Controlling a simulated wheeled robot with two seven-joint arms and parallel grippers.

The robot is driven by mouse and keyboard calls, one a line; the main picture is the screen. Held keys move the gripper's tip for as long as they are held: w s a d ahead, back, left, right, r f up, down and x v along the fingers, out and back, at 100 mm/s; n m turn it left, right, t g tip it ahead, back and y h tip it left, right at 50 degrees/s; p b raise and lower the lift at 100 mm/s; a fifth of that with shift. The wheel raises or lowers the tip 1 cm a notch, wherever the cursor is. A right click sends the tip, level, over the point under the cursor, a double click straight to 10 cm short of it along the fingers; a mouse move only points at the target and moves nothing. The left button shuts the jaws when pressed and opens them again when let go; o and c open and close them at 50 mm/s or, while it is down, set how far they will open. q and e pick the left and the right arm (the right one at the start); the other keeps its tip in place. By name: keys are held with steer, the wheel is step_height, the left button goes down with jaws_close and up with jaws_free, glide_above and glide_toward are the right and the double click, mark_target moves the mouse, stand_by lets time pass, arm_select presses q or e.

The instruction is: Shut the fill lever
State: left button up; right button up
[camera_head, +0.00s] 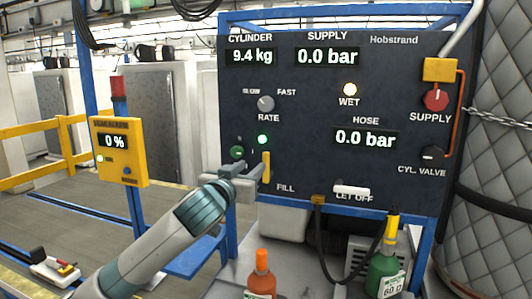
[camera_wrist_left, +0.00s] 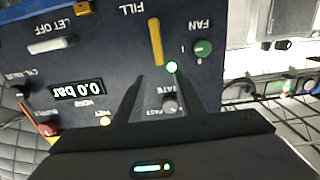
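The fill lever is a yellow upright bar (camera_head: 266,166) on the dark panel, just above and left of the FILL label. It also shows in the left wrist view (camera_wrist_left: 155,41), where the panel appears upside down. My left gripper (camera_head: 250,178) is close to the lever, at its left in the head view. In the left wrist view its two fingers (camera_wrist_left: 158,82) are spread apart with nothing held between them. The lever lies beyond the fingertips there; I cannot tell whether a finger touches it. My right gripper is not in view.
The green FAN knob (camera_head: 237,152) and a lit green lamp (camera_head: 262,139) are close to the lever. The RATE knob (camera_head: 266,103) is above. A white LET OFF lever (camera_head: 352,189) is to the right. Orange (camera_head: 261,278) and green (camera_head: 384,275) bottles stand below.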

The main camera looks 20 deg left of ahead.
arm_select(q)
steer(key=p, duration=0.1)
glide_toward(265, 155)
steer(key=w, duration=0.2)
steer(key=w+p, duration=0.1)
steer(key=w, duration=0.2)
steer(key=w+p, duration=0.1)
steer(key=w, duration=0.3)
steer(key=shift+d+r+p, duration=0.15)
steer(key=shift+p, duration=0.15)
steer(key=shift+w, duration=0.9)
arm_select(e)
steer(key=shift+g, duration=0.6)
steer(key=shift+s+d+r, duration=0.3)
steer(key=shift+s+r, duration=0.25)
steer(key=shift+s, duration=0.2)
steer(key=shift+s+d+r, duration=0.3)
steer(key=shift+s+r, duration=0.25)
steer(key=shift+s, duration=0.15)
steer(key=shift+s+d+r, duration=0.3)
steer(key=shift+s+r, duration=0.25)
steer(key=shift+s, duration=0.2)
arm_select(q)
jaws_close()
